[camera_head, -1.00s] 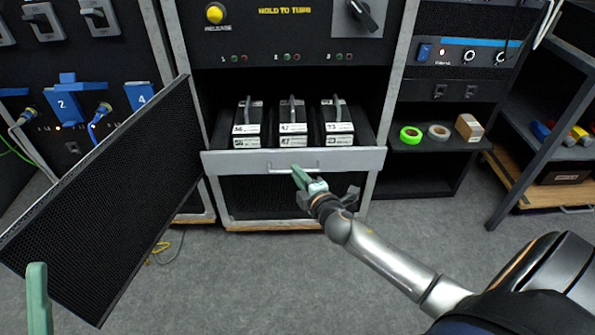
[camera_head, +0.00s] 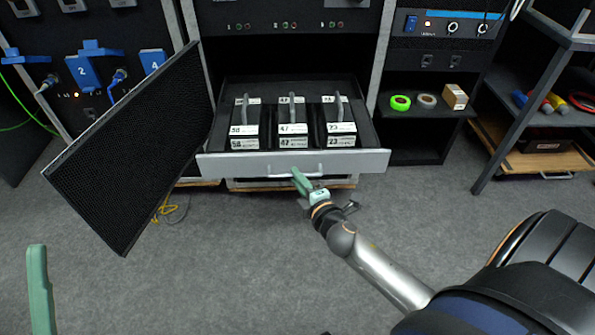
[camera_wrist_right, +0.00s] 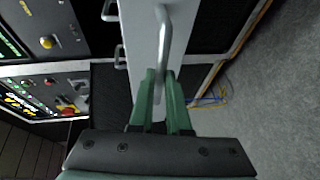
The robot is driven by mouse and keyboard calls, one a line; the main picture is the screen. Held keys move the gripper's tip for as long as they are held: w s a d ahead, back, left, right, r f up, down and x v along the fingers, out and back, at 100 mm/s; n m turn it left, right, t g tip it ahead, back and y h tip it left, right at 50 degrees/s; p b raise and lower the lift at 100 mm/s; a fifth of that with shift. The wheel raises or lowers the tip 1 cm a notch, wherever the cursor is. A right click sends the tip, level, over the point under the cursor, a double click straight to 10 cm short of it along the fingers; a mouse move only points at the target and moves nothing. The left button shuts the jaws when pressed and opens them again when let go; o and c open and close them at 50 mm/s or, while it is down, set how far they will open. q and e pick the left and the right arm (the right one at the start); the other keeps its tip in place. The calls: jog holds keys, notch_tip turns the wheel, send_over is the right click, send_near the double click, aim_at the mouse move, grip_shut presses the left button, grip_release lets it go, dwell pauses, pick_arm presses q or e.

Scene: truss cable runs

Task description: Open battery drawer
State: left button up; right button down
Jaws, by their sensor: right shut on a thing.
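The battery drawer (camera_head: 225,166) is pulled out of the rack in the head view. Three black batteries with grey handles and white number labels stand upright in it: a left one (camera_head: 245,125), a middle one (camera_head: 292,125) and a right one (camera_head: 338,125). My right gripper (camera_head: 300,182) is at the drawer front, shut on the drawer's bar handle (camera_head: 270,176). In the right wrist view the green fingers (camera_wrist_right: 163,90) close around the handle bar (camera_wrist_right: 163,40). My left gripper (camera_head: 40,295) shows only as a green finger at the lower left, away from the drawer; its opening is hidden.
A black mesh door panel (camera_head: 135,145) stands swung out left of the drawer. A shelf at right holds a green tape roll (camera_head: 400,103), a grey roll (camera_head: 426,100) and a small box (camera_head: 455,96). The grey carpet (camera_head: 230,260) in front is clear.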

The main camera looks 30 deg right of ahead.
pick_arm(q)
jog(key=shift+s+a, duration=0.25)
jog(key=shift+s, duration=0.2)
pick_arm(e)
jog(key=shift+s+a, duration=0.5)
jog(key=shift+s, duration=0.35)
jog(key=c, duration=0.9)
grip_release()
pick_arm(q)
jog(key=shift+r+p, duration=0.4)
pick_arm(e)
jog(key=v, duration=1.2)
jog(key=shift+s+r, duration=0.1)
jog(key=shift+s, duration=0.15)
